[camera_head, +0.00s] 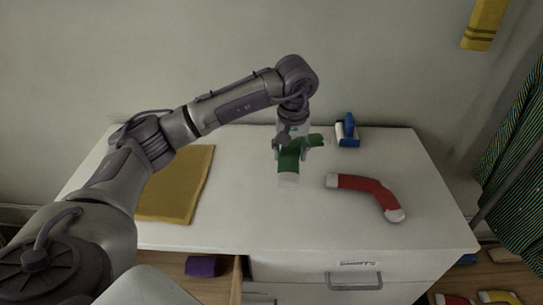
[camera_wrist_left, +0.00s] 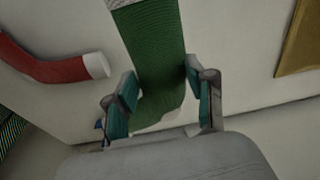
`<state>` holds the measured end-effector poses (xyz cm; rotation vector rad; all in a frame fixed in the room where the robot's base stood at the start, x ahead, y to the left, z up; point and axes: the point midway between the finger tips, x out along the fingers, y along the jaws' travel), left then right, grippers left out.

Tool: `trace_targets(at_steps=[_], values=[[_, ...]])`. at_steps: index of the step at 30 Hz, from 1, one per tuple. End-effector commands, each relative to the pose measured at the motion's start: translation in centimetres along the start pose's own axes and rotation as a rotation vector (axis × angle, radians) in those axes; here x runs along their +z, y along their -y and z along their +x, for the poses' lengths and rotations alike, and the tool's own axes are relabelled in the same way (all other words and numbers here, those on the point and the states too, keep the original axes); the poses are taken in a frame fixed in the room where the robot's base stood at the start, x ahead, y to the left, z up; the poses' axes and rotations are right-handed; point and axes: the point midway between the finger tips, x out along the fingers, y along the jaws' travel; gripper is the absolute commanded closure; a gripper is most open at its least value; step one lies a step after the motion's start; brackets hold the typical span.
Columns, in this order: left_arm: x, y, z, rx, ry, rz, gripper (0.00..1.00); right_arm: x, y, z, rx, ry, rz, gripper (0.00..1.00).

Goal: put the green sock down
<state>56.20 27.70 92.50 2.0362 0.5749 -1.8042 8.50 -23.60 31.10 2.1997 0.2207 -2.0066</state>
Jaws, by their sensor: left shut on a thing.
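The green sock (camera_head: 289,162) has a white cuff pointing to the front of the white dresser top. My left gripper (camera_head: 291,147) comes down on it from above and is shut on it near its middle. In the left wrist view the green sock (camera_wrist_left: 155,48) runs between the two teal-padded fingers (camera_wrist_left: 160,98). I cannot tell whether the sock touches the dresser top or hangs just above it. My right gripper is not in view.
A red sock (camera_head: 368,189) lies right of the green one; a blue and white object (camera_head: 347,131) stands behind. A mustard cloth (camera_head: 178,186) lies to the left. An open drawer below holds a purple item (camera_head: 202,266). The dresser top (camera_head: 290,222) is clear in front.

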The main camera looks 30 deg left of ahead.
Motion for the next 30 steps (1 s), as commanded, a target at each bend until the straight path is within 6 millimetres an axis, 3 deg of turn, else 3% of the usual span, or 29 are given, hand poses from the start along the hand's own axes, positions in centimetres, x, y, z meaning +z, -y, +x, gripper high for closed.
trace_targets(at_steps=[6,14,17,24,30], values=[[0.9,-2.1,-1.5,0.002,-0.001,0.001,0.71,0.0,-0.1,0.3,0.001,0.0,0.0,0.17],[2.1,-2.4,-2.5,0.007,-0.003,0.04,0.71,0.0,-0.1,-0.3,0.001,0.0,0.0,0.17],[4.3,-2.4,-3.7,0.021,-0.008,0.128,0.71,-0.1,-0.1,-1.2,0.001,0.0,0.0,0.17],[11.8,-1.3,-6.5,0.053,-0.008,0.402,0.71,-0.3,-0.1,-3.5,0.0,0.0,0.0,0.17],[15.4,-0.2,-7.4,0.064,-0.002,0.53,0.71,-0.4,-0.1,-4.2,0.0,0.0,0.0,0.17]])
